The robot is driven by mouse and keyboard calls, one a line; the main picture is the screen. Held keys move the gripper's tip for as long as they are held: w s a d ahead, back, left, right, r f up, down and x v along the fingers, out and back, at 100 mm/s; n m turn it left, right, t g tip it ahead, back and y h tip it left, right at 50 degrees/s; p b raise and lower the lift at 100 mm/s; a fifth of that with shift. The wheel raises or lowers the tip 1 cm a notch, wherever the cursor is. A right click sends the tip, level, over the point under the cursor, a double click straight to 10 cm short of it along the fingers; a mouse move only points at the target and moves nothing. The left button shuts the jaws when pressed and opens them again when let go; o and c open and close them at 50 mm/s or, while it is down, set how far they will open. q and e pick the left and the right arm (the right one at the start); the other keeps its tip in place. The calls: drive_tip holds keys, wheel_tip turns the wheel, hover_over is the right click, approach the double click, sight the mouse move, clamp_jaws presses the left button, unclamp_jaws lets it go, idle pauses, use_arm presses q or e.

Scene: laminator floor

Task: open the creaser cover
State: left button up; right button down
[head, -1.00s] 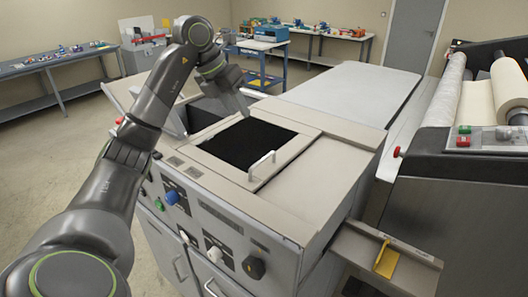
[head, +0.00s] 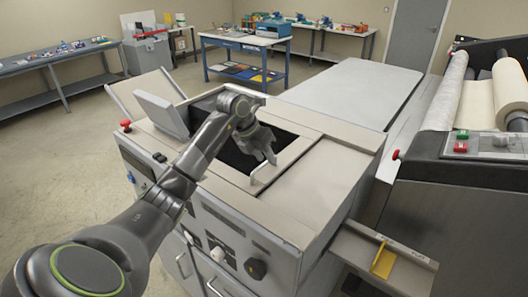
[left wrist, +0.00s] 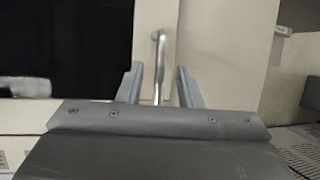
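The creaser cover (head: 299,147) lies flat on top of the beige machine, a pale frame around a dark panel (head: 233,157). Its bar handle (head: 261,175) stands on the right side of the frame. My left gripper (head: 269,157) is just above the handle and partly hides it and the panel. In the left wrist view, the open fingers (left wrist: 158,82) have the metal handle (left wrist: 158,55) between them, with a gap on each side. I cannot tell how deep the handle sits between the fingers. My right gripper is in neither view.
A raised grey flap (head: 162,113) stands at the machine's left. Knobs (head: 255,268) line its front. A side tray with a yellow block (head: 382,259) juts out at the right front. The roll laminator (head: 470,150) stands at right. Floor at left is clear.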

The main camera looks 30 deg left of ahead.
use_arm(q)
clamp_jaws()
idle(0.3)
drive_tip(key=shift+f, duration=0.1)
